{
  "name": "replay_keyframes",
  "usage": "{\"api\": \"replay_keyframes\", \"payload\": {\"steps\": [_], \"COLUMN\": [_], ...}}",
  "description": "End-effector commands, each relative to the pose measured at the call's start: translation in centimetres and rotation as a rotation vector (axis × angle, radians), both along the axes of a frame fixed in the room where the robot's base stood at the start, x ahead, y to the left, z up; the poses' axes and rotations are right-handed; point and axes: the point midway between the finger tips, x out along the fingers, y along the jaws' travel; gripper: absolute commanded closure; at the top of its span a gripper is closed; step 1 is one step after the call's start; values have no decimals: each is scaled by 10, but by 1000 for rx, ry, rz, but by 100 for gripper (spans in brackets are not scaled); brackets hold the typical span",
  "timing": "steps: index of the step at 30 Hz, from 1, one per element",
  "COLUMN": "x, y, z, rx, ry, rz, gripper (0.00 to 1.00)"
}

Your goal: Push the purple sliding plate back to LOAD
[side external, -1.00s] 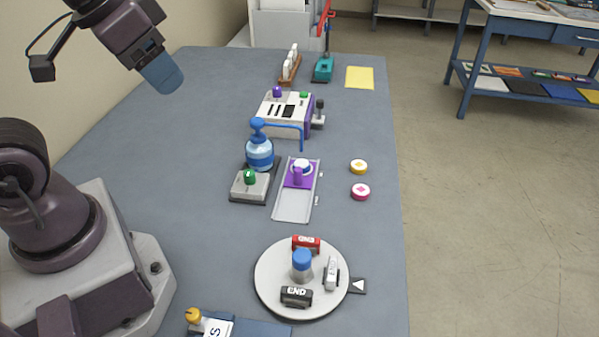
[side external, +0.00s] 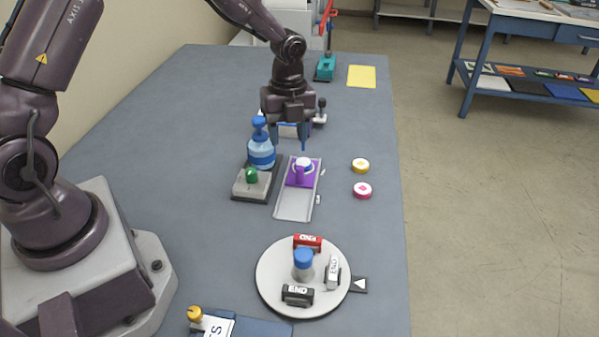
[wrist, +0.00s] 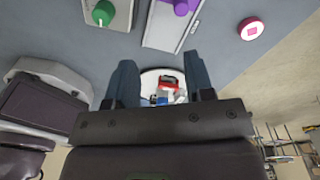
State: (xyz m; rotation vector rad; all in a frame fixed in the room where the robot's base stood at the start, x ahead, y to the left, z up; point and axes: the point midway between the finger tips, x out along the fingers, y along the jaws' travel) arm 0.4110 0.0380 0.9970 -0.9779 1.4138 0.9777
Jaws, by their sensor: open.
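The purple sliding plate (side external: 300,180) sits at the far end of a grey track (side external: 294,207). A purple upright knob (side external: 299,172) and a white round piece (side external: 304,163) are on it. My gripper (side external: 290,138) is open and empty, pointing down just beyond the far end of the plate. Its fingers look apart from the plate; their exact height is unclear. Its spread fingers also show in the wrist view (wrist: 162,75).
A blue pump bottle (side external: 261,152) and a green-knobbed box (side external: 252,184) stand close left of the track. Yellow (side external: 361,166) and pink (side external: 362,190) discs lie to the right. A turntable (side external: 270,288) is nearer the camera. My gripper mostly hides a white box behind it.

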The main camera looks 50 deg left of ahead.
Motion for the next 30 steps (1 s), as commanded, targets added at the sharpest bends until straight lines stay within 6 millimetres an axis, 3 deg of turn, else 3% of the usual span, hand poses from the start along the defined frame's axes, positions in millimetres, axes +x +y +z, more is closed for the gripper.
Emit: {"api": "replay_keyframes", "payload": {"steps": [3, 6, 14, 30], "x": [20, 26, 25, 26], "y": [-1, 2, 2, -1], "z": [4, 7, 0, -100], "rx": [-4, 5, 3, 2], "ry": [-62, -86, -88, -87], "rz": [-288, -466, -623, -620], "gripper": [52, 52, 52, 52]}}
